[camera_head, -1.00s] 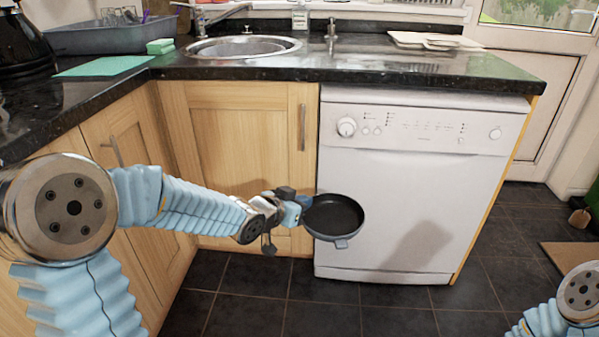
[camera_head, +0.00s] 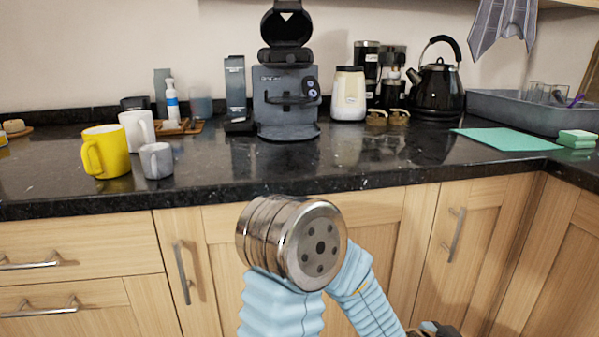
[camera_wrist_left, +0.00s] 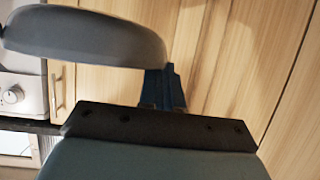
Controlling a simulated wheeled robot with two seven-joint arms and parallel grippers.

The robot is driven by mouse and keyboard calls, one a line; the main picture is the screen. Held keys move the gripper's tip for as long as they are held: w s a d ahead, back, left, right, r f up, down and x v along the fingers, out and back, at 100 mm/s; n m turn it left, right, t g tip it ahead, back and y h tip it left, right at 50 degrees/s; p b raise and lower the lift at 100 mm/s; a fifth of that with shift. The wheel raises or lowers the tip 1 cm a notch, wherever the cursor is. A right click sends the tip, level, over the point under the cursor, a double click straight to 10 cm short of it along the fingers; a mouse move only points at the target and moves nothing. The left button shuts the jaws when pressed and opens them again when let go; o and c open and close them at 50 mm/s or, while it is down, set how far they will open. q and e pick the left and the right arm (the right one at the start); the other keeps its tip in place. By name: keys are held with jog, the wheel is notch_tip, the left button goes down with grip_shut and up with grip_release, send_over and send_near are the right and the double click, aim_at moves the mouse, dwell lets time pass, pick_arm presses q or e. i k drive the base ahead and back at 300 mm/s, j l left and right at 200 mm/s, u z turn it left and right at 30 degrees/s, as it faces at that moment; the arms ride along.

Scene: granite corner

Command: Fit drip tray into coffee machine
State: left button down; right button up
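The dark grey coffee machine (camera_head: 285,103) stands upright on the black counter, its top lid raised and a flat base at its front. My left arm hangs in front of the cupboards; its gripper is below the head view's bottom edge. In the left wrist view my left gripper (camera_wrist_left: 165,88) is shut on the rim of the drip tray (camera_wrist_left: 90,38), a round, shallow grey dish seen side-on in front of the wooden cupboards. The tray is well away from the machine. Its inside is hidden here. My right gripper is out of view.
A yellow mug (camera_head: 106,152), a white mug (camera_head: 137,128) and a small grey cup (camera_head: 156,160) stand left of the machine. A white canister (camera_head: 348,95) and black kettle (camera_head: 437,88) stand to its right. The counter (camera_head: 310,165) before the machine is clear.

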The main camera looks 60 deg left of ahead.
aim_at(291, 133)
jog(key=i+l+u, duration=0.15)
jog(key=u, duration=0.35)
jog(key=i+l+u, duration=0.15)
jog(key=u, duration=0.35)
jog(key=l+u, duration=0.5)
jog(key=i+l+u, duration=0.1)
jog(key=l+u, duration=0.15)
jog(key=u, duration=0.25)
jog(key=i+l+u, duration=0.1)
jog(key=l+u, duration=0.65)
jog(key=i+j, duration=0.05)
jog(key=j, duration=0.05)
